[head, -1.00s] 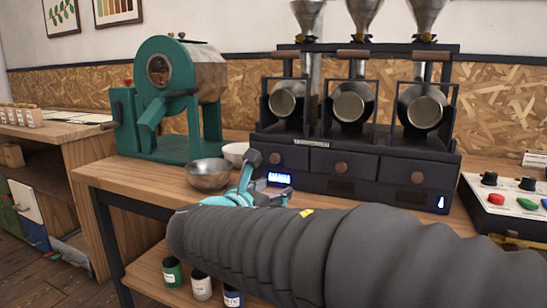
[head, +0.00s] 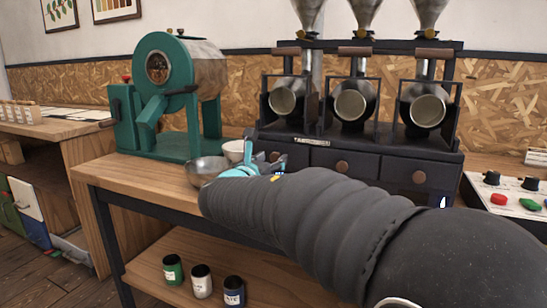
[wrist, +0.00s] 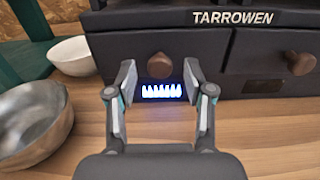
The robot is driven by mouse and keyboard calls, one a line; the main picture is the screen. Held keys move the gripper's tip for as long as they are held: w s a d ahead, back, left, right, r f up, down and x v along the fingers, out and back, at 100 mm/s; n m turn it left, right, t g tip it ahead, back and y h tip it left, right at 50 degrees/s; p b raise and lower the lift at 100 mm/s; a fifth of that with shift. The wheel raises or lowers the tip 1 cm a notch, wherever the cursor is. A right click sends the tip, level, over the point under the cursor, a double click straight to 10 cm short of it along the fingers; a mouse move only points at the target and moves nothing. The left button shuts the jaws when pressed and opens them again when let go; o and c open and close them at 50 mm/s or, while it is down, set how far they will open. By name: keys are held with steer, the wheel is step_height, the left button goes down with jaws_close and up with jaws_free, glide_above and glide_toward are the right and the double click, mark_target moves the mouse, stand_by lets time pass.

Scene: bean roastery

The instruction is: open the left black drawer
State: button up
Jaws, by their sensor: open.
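The left black drawer (wrist: 118,62) is closed in the front of the black dispenser, with a round brown knob (wrist: 160,65) at its middle. In the head view the drawer (head: 296,152) is partly hidden behind my gripper (head: 264,163). In the wrist view my gripper (wrist: 160,82) is open and empty. Its two fingers stand left and right of the knob, with the knob centred in the gap, seemingly just beyond the tips. I cannot tell whether the fingers reach past the knob's face. A glowing display (wrist: 161,91) shows below the knob.
A metal bowl (wrist: 32,125) stands close left of my gripper, with a white bowl (wrist: 73,56) behind it. The middle drawer (wrist: 270,55) is closed at the right. A green roaster (head: 165,100) stands left, a button panel (head: 505,198) right.

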steer(key=shift+x, duration=0.9)
